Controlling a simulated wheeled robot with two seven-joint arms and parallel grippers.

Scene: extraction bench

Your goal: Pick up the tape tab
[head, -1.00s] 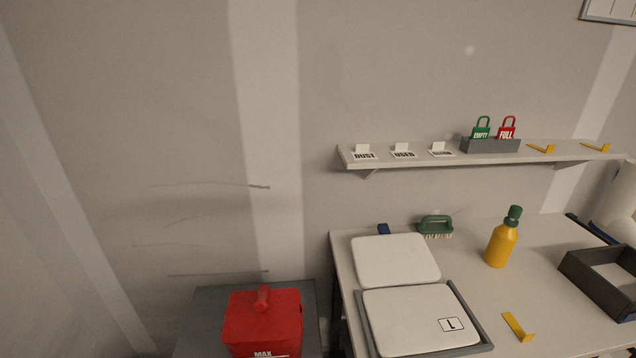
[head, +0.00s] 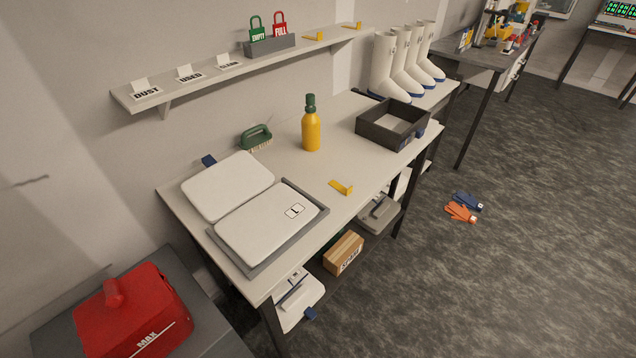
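A small yellow bent tab (head: 341,187), which looks like the tape tab, lies on the bench top (head: 290,170) near its front edge. It is just right of the grey tray (head: 322,212) that holds a white pad marked with a small label (head: 260,225). Two similar yellow tabs, a left one (head: 315,36) and a right one (head: 352,25), sit on the wall shelf. Neither of my grippers shows in the head view.
A yellow bottle (head: 311,132) with a green cap stands behind the tab. A dark open box (head: 375,133) is to the right, and a green brush (head: 256,137) at the back. A red box (head: 135,315) is lower left. Bench space around the tab is clear.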

